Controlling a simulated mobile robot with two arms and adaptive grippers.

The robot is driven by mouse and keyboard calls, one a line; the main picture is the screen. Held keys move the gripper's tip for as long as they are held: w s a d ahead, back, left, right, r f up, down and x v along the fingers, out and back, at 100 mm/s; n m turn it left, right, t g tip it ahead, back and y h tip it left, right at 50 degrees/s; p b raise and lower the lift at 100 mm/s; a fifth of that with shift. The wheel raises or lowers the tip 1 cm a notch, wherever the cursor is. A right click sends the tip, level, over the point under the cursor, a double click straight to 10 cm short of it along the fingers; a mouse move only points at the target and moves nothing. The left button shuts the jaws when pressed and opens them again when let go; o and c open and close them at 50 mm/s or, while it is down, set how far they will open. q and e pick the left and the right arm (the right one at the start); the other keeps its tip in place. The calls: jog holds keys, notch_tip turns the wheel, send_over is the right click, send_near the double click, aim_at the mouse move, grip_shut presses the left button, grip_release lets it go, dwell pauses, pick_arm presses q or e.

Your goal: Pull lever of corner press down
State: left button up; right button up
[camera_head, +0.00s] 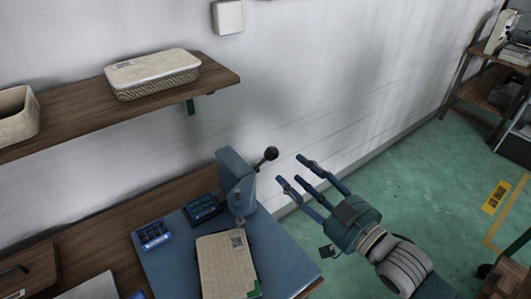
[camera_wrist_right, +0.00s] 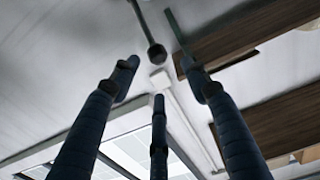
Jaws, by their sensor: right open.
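The corner press (camera_head: 235,178) is a blue-grey upright body on a blue base plate (camera_head: 175,262) on the wooden bench. Its lever, a short rod ending in a dark ball knob (camera_head: 271,153), sticks out to the right and up. My right gripper (camera_head: 294,174) comes in from the lower right with its three blue fingers spread and empty, pointing at the knob from a small gap. In the right wrist view the knob (camera_wrist_right: 156,53) hangs on its rod beyond the fingertips (camera_wrist_right: 158,72), apart from them. My left gripper is not in view.
A beige panel (camera_head: 226,265) with a printed code lies on the base plate, beside small dark blue parts (camera_head: 203,208). A wooden shelf (camera_head: 75,122) with a woven box (camera_head: 152,73) is on the wall above. Green floor lies open to the right.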

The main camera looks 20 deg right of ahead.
aim_at(276, 156)
jog(key=x, duration=0.3)
jog(key=p+x, duration=0.1)
jog(key=shift+w+d+r, duration=0.1)
jog(key=shift+w+d, duration=0.1)
jog(key=shift+w, duration=0.05)
jog(key=p+x, duration=0.1)
jog(key=x, duration=0.4)
jog(key=shift+w+a, duration=0.1)
jog(key=shift+a, duration=0.05)
jog(key=shift+w+a+f, duration=0.15)
jog(key=shift+w+f, duration=0.1)
jog(key=shift+w, duration=0.15)
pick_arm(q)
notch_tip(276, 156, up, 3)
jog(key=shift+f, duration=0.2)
pick_arm(e)
grip_shut()
